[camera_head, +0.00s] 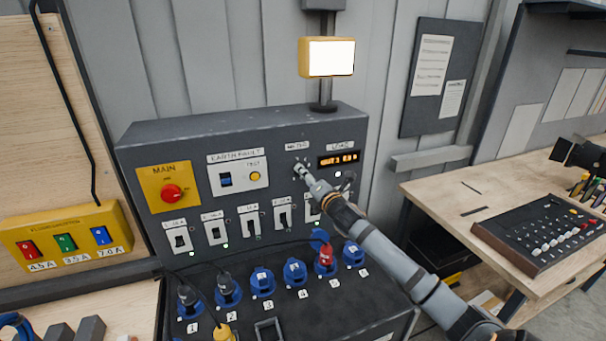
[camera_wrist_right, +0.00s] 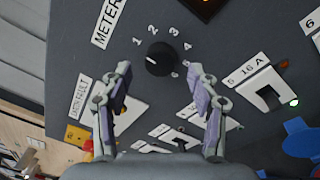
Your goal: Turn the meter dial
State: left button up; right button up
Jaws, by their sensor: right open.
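The meter dial (camera_wrist_right: 160,58) is a round black knob with a white pointer mark, on the dark panel under the METER label (camera_wrist_right: 108,22). Numbers run around it, and the mark points left, below the 1. My right gripper (camera_wrist_right: 159,74) is open and empty, with its fingertips apart on either side of the dial's lower part; I cannot tell if they touch it. In the head view my right gripper (camera_head: 301,171) reaches the panel below the METER label and mostly hides the dial.
Beside the dial is an orange-lit display (camera_head: 338,159). Breaker switches (camera_head: 251,219) and blue sockets (camera_head: 262,283) line the panel below. A red MAIN knob (camera_head: 172,193) is at left. A yellow-framed lamp (camera_head: 327,57) stands above. A bench (camera_head: 450,195) is at right.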

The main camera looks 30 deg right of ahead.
jog(key=w, duration=0.2)
jog(key=shift+w+d, duration=0.15)
jog(key=shift+w, duration=0.25)
jog(key=shift+c, duration=0.3)
jog(key=shift+s, duration=0.1)
jog(key=shift+c, duration=1.1)
jog(key=c, duration=0.9)
jog(key=shift+f, duration=0.1)
